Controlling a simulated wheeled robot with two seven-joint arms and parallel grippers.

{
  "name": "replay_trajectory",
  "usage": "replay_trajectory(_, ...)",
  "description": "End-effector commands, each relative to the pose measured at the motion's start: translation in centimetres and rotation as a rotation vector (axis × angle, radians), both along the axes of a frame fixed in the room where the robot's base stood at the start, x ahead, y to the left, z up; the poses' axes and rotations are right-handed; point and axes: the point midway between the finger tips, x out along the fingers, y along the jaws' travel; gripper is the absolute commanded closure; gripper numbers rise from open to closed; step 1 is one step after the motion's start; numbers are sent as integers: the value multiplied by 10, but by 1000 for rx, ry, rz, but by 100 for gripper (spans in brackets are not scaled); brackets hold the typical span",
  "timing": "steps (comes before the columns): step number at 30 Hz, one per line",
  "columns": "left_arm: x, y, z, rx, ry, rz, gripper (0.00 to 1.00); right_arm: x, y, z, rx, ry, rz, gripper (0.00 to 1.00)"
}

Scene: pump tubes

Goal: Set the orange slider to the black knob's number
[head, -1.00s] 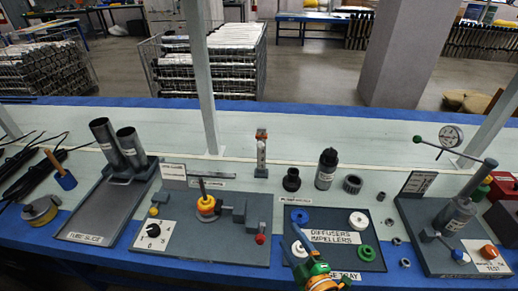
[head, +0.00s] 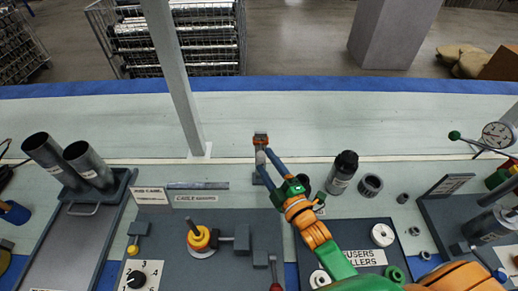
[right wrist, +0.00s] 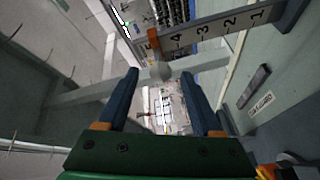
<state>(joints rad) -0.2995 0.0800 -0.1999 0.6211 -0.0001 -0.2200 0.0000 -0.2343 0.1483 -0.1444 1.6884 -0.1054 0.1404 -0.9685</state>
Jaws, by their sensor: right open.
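The scale post (head: 261,160) stands upright at the back edge of the board. Its orange slider (head: 260,138) is at the top. In the right wrist view the scale (right wrist: 215,27) shows numbers 1 to 4, and the orange slider (right wrist: 153,39) sits just past the 4. A grey ball (right wrist: 161,71) shows between my fingertips, apart from them. My right gripper (head: 263,163) is open with its blue fingers at the post. My left gripper is not in view.
Two dark tubes (head: 70,163) are at left. The white strip behind the post is clear.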

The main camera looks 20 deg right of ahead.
Motion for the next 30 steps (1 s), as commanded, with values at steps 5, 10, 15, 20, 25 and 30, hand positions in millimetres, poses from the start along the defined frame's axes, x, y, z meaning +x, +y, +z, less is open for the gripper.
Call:
replay_trajectory(5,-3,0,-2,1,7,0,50,29,5,0,-1,-1,0,33)
replay_trajectory(10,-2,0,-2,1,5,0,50,35,7,0,-1,1,0,33)
replay_trajectory(15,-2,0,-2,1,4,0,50,35,7,0,-1,1,0,44)
replay_trajectory(20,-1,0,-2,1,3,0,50,35,7,0,-1,1,0,87)
replay_trajectory(25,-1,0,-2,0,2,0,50,35,7,0,-1,0,0,100)
replay_trajectory(30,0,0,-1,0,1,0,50,35,7,0,-1,0,0,100)
